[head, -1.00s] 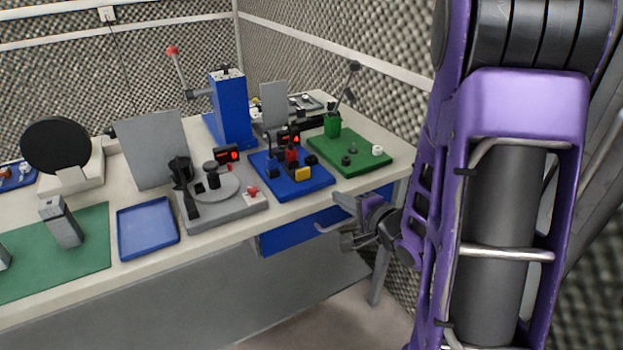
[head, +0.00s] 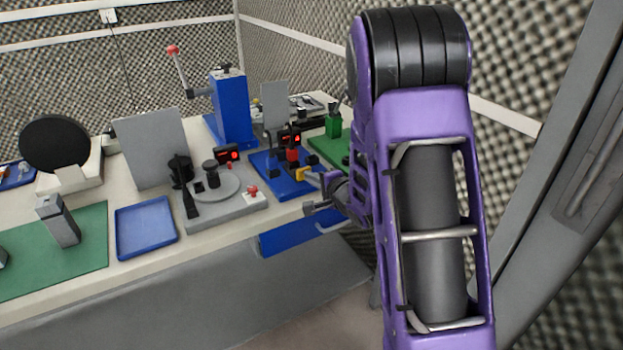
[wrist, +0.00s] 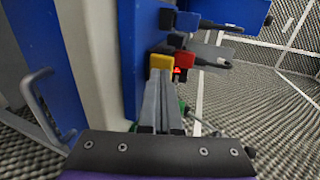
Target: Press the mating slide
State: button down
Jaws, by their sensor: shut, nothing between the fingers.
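The yellow block (head: 301,174), which I take to be the pad of the mating slide, sits at the front right of the blue fixture plate (head: 277,182). It also shows in the wrist view (wrist: 161,62), at the fingertips. My gripper (head: 313,177) is shut with nothing between its fingers. Its tips (wrist: 159,76) are right at the yellow block's near side; I cannot tell whether they touch it. A red block (wrist: 185,57) stands just beside the yellow one. My fingers and wrist hide part of the fixture.
A grey station with a round plate (head: 226,207) and an empty blue tray (head: 146,226) lie to the left. A blue press (head: 231,108) stands behind. A green plate (head: 329,147) is partly hidden by my arm. A blue drawer front (head: 283,239) with a handle is below the table edge.

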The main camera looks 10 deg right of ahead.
aim_at(305, 183)
dwell(0.3)
jog(key=w, duration=0.2)
jog(key=shift+w+a, duration=0.4)
jog(key=shift+w+a+r, duration=0.1)
